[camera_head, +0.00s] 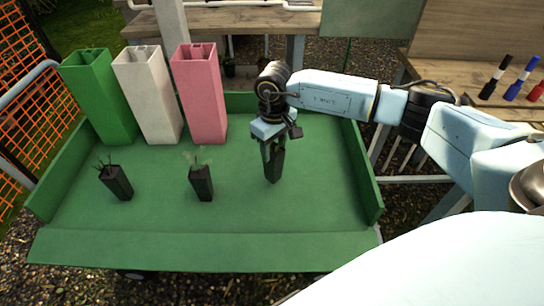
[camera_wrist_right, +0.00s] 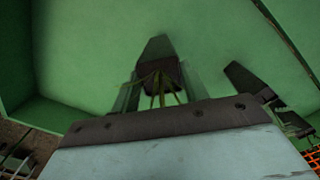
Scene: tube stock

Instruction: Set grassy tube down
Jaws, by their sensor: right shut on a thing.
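My right gripper (camera_head: 273,165) points down over the right part of the green cart bed (camera_head: 240,225). It is shut on a dark tube; in the right wrist view the dark tube (camera_wrist_right: 162,68) shows between the fingers with thin green grassy stems rising from it. In the head view the fingers mostly hide this tube. Whether its bottom touches the bed, I cannot tell. Two other dark planted tubes stand on the bed: one with pale leafy sprigs (camera_head: 201,184) in the middle and one with dark thin sprigs (camera_head: 117,184) at the left. My left gripper is not in view.
A green (camera_head: 100,95), a white (camera_head: 148,95) and a pink (camera_head: 200,95) tall square container stand at the back left of the bed. The bed has low side walls (camera_head: 362,165). Bed space in front of the gripper is clear.

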